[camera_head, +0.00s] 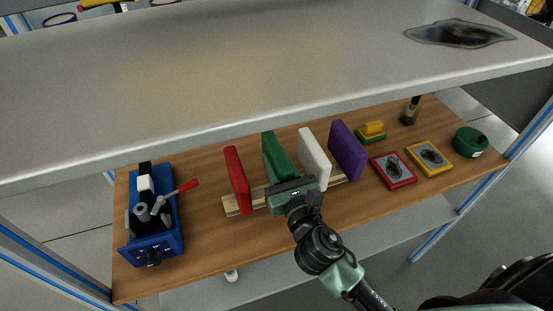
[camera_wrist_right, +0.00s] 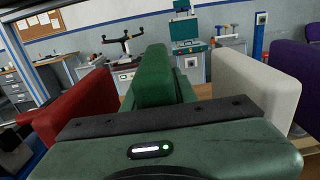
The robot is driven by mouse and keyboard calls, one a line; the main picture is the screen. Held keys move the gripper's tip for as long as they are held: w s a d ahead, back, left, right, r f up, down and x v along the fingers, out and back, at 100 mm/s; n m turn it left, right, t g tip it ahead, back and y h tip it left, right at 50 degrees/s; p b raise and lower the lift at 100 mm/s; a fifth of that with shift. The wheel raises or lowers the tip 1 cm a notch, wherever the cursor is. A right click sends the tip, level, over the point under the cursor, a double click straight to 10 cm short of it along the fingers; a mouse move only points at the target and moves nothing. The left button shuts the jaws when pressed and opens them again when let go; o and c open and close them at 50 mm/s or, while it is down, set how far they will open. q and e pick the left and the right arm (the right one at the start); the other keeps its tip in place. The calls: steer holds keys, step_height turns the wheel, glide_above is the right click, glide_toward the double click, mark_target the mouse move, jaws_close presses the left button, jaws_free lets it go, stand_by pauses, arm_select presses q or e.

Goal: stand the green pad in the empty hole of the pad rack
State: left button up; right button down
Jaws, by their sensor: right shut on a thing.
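The green pad (camera_head: 277,157) stands upright in the row on the wooden pad rack (camera_head: 231,205), between the red pad (camera_head: 237,180) and the white pad (camera_head: 313,157). My right gripper (camera_head: 292,186) is at the near side of the green pad and shut on it. In the right wrist view the green pad (camera_wrist_right: 154,77) rises straight ahead beyond the gripper body (camera_wrist_right: 160,130), which hides its lower part and the fingertips. The purple pad (camera_head: 346,150) stands at the right end. I cannot tell whether the green pad's foot sits in the hole. My left gripper is not in view.
A grey shelf (camera_head: 230,75) overhangs the back of the wooden bench. A blue device (camera_head: 155,225) with a red-handled lever stands at the left. A red-framed plate (camera_head: 393,170), a yellow-framed plate (camera_head: 429,158) and a green round tin (camera_head: 470,141) are at the right.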

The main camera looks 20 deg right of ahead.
steer(key=shift+f+b, duration=0.7)
steer(key=shift+f, duration=0.25)
steer(key=c, duration=1)
jaws_free()
steer(key=shift+c, duration=0.2)
steer(key=shift+f, duration=0.1)
steer(key=shift+s+f, duration=0.1)
steer(key=shift+s, duration=0.45)
steer(key=s+b, duration=0.2)
steer(key=s, duration=0.4)
steer(key=shift+s+d+r, duration=0.15)
steer(key=shift+s+r, duration=0.05)
steer(key=shift+s, duration=0.15)
